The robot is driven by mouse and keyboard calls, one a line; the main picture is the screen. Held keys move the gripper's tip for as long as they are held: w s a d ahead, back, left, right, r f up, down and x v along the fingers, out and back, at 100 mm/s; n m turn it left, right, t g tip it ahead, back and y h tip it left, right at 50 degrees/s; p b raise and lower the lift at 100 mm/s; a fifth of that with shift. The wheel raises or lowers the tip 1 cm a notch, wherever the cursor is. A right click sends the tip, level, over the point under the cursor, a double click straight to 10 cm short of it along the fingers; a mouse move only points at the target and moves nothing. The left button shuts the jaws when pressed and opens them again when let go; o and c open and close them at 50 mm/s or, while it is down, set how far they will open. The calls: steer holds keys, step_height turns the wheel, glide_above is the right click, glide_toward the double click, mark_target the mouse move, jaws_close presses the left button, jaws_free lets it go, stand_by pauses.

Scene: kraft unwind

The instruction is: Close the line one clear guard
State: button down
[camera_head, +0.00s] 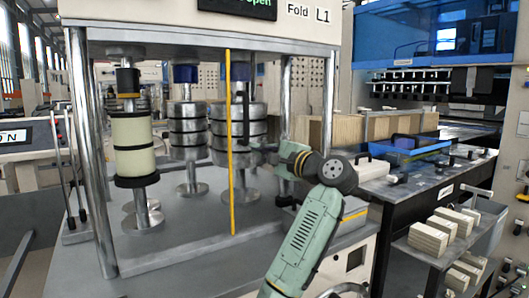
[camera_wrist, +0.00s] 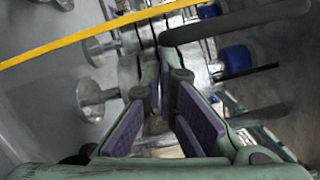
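The line one clear guard shows by its yellow edge strip (camera_head: 229,140), upright in front of the rollers under the "Fold L1" header. Its see-through panel is hard to make out. A dark upright handle (camera_head: 245,118) is just right of the strip. In the wrist view the yellow strip (camera_wrist: 85,38) runs slanting across the top, and a dark bar (camera_wrist: 235,20), apparently the handle, reaches in from the right. My gripper (camera_head: 264,157) is near the handle's lower end. In the wrist view its purple-padded fingers (camera_wrist: 163,75) stand apart with a gap between them; contact with the bar is unclear.
Chrome posts (camera_head: 88,150) frame the machine, with a cream roll (camera_head: 133,140) and metal rollers (camera_head: 187,130) inside. A dark bench (camera_head: 425,185) with a blue tray (camera_head: 410,150) and a shelf of pale blocks (camera_head: 432,238) stand at right.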

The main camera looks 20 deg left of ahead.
steer(key=s+a+b, duration=0.2)
steer(key=s+a, duration=0.7)
steer(key=s, duration=0.3)
steer(key=s+a+b, duration=0.3)
steer(key=s+a, duration=0.7)
steer(key=s, duration=0.2)
